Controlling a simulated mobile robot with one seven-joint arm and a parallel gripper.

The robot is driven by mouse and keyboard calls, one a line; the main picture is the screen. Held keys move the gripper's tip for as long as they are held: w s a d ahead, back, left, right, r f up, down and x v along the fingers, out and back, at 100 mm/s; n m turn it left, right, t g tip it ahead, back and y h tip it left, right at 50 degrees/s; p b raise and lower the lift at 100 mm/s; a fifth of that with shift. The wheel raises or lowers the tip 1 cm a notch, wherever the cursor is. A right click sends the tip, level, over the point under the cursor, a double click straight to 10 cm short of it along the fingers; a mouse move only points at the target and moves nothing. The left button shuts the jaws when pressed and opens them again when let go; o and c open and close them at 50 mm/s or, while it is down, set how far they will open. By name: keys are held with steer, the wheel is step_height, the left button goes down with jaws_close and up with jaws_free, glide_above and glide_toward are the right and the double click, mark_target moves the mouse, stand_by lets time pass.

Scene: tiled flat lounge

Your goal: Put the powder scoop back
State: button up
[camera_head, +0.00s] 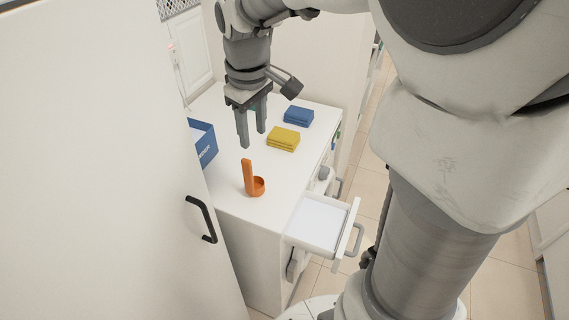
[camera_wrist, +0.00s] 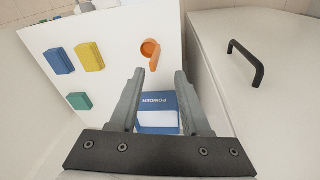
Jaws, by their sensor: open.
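The orange powder scoop (camera_head: 249,178) lies on the white counter top (camera_head: 240,203) near its front edge, its handle pointing away from the round cup. The scoop also shows in the wrist view (camera_wrist: 151,53), beyond my fingertips. A blue box (camera_head: 203,143) stands at the left side of the counter, partly hidden by the tall white cabinet. In the wrist view the blue box (camera_wrist: 157,101) reads "POWDER" and shows between my fingers. My gripper (camera_head: 252,141) is open and empty above the counter, behind the scoop and apart from it.
A yellow folded cloth (camera_head: 283,139) and a blue one (camera_head: 298,116) lie farther back; a green one (camera_wrist: 79,101) shows in the wrist view. An open, empty-looking drawer (camera_head: 320,222) juts out at the front right. A tall cabinet with a black handle (camera_head: 202,219) stands left.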

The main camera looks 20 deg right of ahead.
steer(key=s+r+m+t, duration=0.1)
steer(key=s+m+t, duration=0.1)
steer(key=s, duration=0.6)
steer(key=s+d+r+m+t, duration=0.1)
steer(key=s+m, duration=0.3)
steer(key=s, duration=0.4)
steer(key=shift+s+r+t, duration=0.35)
steer(key=shift+r+t, duration=0.15)
steer(key=shift+r, duration=0.25)
steer(key=shift+s+d, duration=0.1)
steer(key=shift+d, duration=0.15)
